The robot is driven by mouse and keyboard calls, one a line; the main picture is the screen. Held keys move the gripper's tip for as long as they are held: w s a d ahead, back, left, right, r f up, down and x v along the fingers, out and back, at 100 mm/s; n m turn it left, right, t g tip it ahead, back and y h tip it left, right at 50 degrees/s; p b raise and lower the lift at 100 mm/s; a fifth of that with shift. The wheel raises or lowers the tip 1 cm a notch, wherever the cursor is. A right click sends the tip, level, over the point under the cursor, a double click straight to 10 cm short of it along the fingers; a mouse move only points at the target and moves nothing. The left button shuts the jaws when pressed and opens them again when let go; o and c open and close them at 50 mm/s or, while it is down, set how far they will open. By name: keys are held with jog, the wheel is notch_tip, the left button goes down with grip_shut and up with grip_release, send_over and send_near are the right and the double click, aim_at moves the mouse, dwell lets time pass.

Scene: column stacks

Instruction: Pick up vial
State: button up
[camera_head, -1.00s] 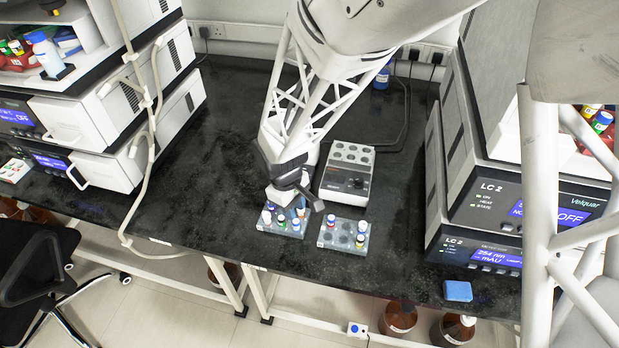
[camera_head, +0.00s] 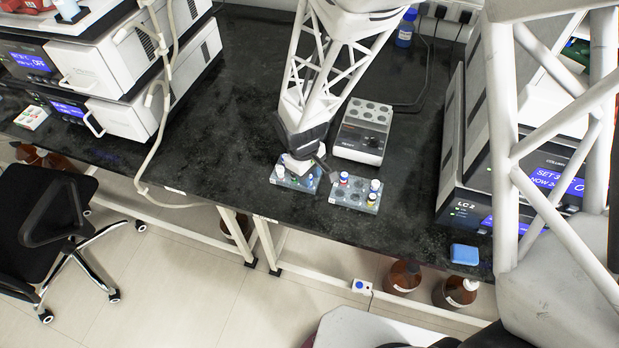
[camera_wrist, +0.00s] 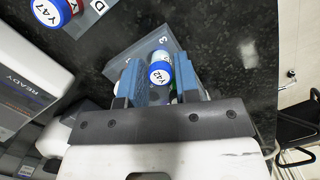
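A vial with a blue cap marked Y42 (camera_wrist: 160,73) stands between the two blue fingers of my gripper (camera_wrist: 157,64) in the wrist view. The fingers look open on either side of it; firm contact is not visible. The vial's lower part is hidden under its cap. It is by the grey rack marked 3 (camera_wrist: 150,43). In the head view my gripper (camera_head: 298,168) is low over the left rack (camera_head: 284,183), hiding part of it. Several vials stand in that rack.
A second rack (camera_head: 351,207) with several capped vials stands just right. A grey block with round wells (camera_head: 360,143) is behind it. Instrument stacks (camera_head: 130,85) flank the bench left and right. A blue box (camera_head: 465,254) lies near the front edge. The dark bench left of the racks is clear.

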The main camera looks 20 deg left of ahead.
jog(key=shift+c, duration=0.3)
grip_shut()
jog(key=shift+r, duration=0.2)
jog(key=shift+r, duration=1.35)
jog(key=shift+s+d+r, duration=0.15)
jog(key=shift+s+r, duration=0.05)
jog(key=shift+r, duration=0.1)
jog(key=s+d+r, duration=0.1)
jog(key=s+d, duration=0.8)
jog(key=s, duration=0.3)
jog(key=shift+d+r, duration=0.15)
jog(key=shift+d, duration=0.15)
jog(key=shift+s, duration=0.1)
